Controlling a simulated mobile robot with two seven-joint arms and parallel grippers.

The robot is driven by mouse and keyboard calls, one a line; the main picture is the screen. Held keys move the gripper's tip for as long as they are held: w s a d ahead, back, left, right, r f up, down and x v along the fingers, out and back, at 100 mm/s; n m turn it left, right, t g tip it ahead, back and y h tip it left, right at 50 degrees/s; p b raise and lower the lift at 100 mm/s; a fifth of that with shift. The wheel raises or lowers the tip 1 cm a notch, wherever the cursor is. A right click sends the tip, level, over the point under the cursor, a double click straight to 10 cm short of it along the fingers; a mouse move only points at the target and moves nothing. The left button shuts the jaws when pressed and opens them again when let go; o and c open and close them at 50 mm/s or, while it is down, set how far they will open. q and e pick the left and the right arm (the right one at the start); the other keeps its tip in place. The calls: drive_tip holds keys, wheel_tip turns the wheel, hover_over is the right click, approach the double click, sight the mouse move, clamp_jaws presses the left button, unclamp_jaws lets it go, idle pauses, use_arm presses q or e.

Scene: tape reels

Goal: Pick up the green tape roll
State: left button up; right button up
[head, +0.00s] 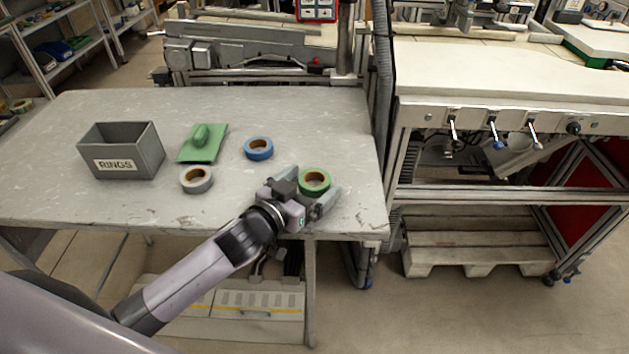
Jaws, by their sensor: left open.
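The green tape roll (315,182) lies on the grey table near its front right corner, its brown core facing up. My left gripper (314,186) is open, with one finger on the far left side of the roll and the other on its near right side. The roll sits between the fingers; I cannot tell whether either finger touches it. My right gripper is not in view.
A blue tape roll (258,148), a grey tape roll (196,179) and a green trowel-like tool (203,143) lie to the left on the table (110,207). A grey bin (153,157) labelled RINGS stands farther left. A white workbench (500,75) stands right, across a gap.

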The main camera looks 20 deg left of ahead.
use_arm(q)
drive_tip(key=shift+w+d, duration=0.1)
drive_tip(key=shift+w, duration=0.1)
drive_tip(key=c, duration=1.1)
